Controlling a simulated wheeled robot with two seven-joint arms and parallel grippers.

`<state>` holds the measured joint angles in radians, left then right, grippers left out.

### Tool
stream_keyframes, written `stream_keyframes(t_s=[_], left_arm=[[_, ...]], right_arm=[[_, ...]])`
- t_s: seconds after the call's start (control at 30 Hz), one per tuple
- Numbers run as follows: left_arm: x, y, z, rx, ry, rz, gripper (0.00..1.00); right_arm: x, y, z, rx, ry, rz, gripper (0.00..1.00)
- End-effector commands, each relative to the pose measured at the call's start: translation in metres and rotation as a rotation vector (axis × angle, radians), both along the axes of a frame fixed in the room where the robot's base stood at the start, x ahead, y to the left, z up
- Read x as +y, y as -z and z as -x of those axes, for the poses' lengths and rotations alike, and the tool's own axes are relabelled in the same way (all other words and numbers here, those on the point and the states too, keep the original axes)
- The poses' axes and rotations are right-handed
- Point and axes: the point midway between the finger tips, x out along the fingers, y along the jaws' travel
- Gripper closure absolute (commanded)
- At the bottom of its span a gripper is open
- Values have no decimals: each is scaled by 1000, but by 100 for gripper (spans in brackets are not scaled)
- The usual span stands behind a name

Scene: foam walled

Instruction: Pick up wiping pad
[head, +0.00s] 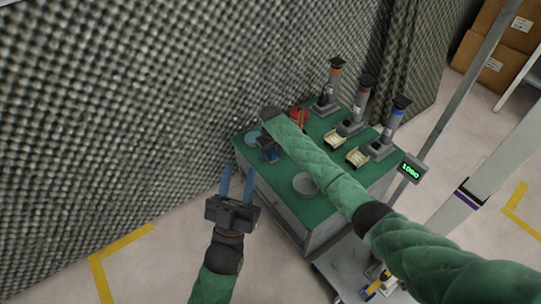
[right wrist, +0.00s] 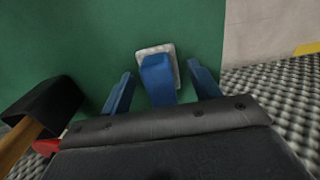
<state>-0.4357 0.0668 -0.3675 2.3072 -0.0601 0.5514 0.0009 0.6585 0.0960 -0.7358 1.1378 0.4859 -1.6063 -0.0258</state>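The wiping pad, with a blue handle (right wrist: 157,78) on a pale textured base (right wrist: 173,58), lies on the green tabletop in the right wrist view. My right gripper (right wrist: 160,67) is open, with one blue finger on each side of the handle and visible gaps to it. In the head view, my right arm reaches across the table and its gripper (head: 268,154) is near the table's left edge; I cannot make out the pad there. My left gripper (head: 239,167) is open and empty, left of the table, fingers pointing away.
The green table (head: 338,205) holds a grey bowl (head: 305,183), several dispenser-like stands (head: 351,123) and small cream trays (head: 357,157). A black-headed tool with a wooden handle (right wrist: 42,106) lies left of my right gripper. A textured foam wall (head: 120,110) stands behind.

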Motion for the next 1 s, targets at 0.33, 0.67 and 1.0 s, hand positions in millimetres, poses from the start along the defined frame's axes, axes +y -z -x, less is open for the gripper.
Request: stream_keyframes(t_s=[0.33,0.67,1.0], left_arm=[[0,1,0,0,1,-2,64],[-2,5,-5,32,3,-9,64],[-13,91,-31,318,16,-77,64]], right_arm=[[0,0,0,0,0,0,82],[0,-7,0,-2,0,-1,82],[1,-40,-1,-2,-1,-2,82]])
